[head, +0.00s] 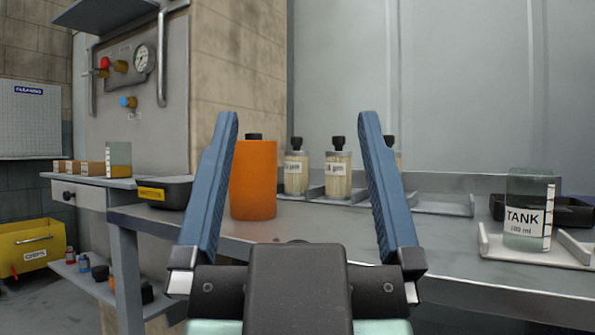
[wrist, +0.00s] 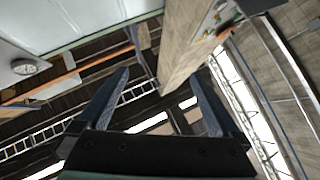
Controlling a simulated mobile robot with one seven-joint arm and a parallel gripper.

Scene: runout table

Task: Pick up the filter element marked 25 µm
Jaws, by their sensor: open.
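In the head view, two pale pleated filter elements with dark caps and white labels stand on the table, a left one (head: 296,178) and a middle one (head: 338,180). Their labels end in µm, but I cannot read the numbers surely. A third one (head: 398,160) is mostly hidden behind my right finger. My gripper (head: 298,115) is open and empty, in front of the table, its blue fingers pointing up and framing the two elements in the picture. In the wrist view my gripper (wrist: 160,73) is also open, with no filter element in sight.
An orange cylinder (head: 254,182) stands left of the elements, partly behind my left finger. A glass beaker marked TANK (head: 524,215) stands on a tray at right. A black bin (head: 166,193) is at left. The table (head: 458,240) has bare surface towards its front.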

